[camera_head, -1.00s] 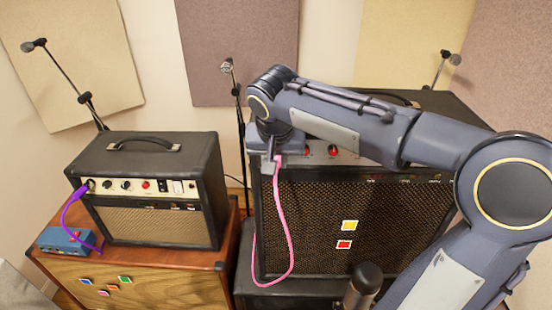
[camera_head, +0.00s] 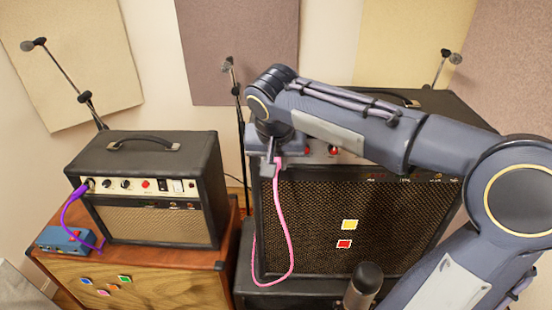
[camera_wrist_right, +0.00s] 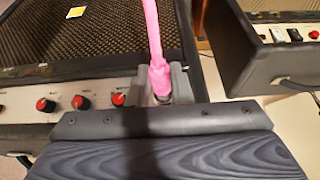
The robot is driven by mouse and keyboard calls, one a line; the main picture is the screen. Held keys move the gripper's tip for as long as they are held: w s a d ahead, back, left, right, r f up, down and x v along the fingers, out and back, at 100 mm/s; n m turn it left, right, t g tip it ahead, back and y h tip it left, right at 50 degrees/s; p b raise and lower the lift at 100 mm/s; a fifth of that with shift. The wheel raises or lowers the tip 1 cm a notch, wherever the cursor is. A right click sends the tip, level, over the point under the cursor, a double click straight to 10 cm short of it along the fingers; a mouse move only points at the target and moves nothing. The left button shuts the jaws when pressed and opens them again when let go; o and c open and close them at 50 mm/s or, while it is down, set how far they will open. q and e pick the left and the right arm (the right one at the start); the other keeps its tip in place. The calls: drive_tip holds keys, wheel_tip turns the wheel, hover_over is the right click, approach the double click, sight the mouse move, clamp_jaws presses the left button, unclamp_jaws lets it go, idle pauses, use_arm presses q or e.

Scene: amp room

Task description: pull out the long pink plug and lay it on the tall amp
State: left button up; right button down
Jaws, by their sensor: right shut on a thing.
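The tall amp (camera_head: 310,215) stands at the right with a dark woven grille and a control strip along its upper front. My right gripper (camera_head: 271,165) is at the left end of that strip, shut on the long pink plug (camera_wrist_right: 159,77). The plug also shows in the head view, where its pink cable (camera_head: 283,225) hangs in a loop down the amp's front. In the right wrist view the fingers are on both sides of the plug. Its tip is hidden, so I cannot tell whether it is in the socket. My left gripper is out of view.
A smaller amp (camera_head: 150,225) with a purple plug (camera_head: 80,190) stands at the left on a wooden cabinet (camera_head: 180,290). A blue pedal (camera_head: 62,240) is beside it. Microphone stands (camera_head: 237,95) rise behind, and a dark microphone (camera_head: 364,283) is in front.

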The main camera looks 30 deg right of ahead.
drive_tip(key=s, duration=0.1)
drive_tip(key=a, duration=0.1)
drive_tip(key=s, duration=0.1)
drive_tip(key=shift+s+a+r, duration=0.2)
drive_tip(key=shift+s+a, duration=0.05)
drive_tip(key=shift+s, duration=0.05)
idle(0.6)
